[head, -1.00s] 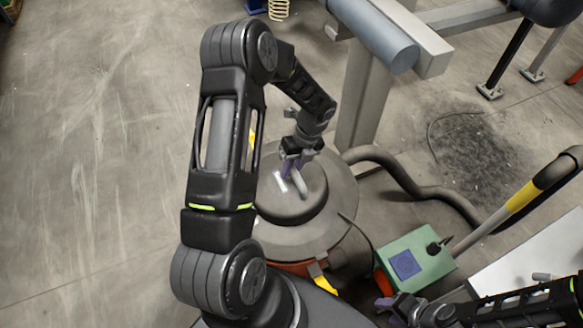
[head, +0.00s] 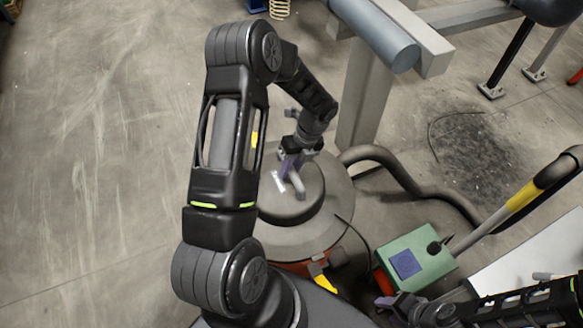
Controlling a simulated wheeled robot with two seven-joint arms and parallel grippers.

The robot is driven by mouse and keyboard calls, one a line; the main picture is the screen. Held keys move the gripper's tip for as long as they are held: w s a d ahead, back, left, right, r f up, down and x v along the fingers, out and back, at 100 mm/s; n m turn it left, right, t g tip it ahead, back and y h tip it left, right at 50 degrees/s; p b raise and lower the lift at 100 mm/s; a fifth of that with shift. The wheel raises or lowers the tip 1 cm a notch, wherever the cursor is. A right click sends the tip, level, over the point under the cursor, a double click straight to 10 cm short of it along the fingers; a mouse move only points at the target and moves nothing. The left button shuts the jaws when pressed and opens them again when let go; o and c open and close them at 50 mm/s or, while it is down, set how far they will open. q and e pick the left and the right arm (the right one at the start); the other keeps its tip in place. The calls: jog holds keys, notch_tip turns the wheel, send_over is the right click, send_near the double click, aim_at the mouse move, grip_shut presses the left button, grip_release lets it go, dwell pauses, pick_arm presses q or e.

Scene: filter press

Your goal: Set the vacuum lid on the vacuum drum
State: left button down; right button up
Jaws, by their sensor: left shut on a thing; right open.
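The vacuum lid (head: 322,222) is a round grey disc with a raised dome and a handle on top. It sits over the orange-red vacuum drum (head: 292,268), of which only a strip and a yellow latch show below the lid's front edge. The lid looks level on the drum, but I cannot tell whether it touches all round. My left gripper (head: 289,171) is shut on the lid's handle from above. My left arm hides the lid's left side. My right gripper (head: 386,303) is open and empty at the lower right, apart from the lid.
A dark hose (head: 400,180) runs right from behind the drum. A green box (head: 418,258) with a cable stands to the right, near a yellow-and-black handled pole (head: 520,197). A grey steel frame post (head: 361,100) rises behind the drum. The floor at left is clear.

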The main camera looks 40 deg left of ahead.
pick_arm(q)
jog(key=shift+s+a+r, duration=0.1)
jog(key=shift+s+a, duration=0.05)
jog(key=shift+s, duration=0.1)
jog(key=shift+w+g, duration=0.25)
jog(key=shift+g, duration=0.05)
dwell(0.6)
jog(key=shift+s+g+y+b, duration=0.1)
jog(key=shift+g+y+b, duration=0.2)
jog(key=shift+g+y, duration=0.2)
dwell(0.6)
jog(key=shift+f, duration=0.25)
jog(key=shift+f+b, duration=1)
jog(key=shift+f, duration=0.05)
jog(key=c, duration=1.3)
grip_release()
jog(key=shift+o, duration=0.7)
jog(key=shift+f, duration=0.15)
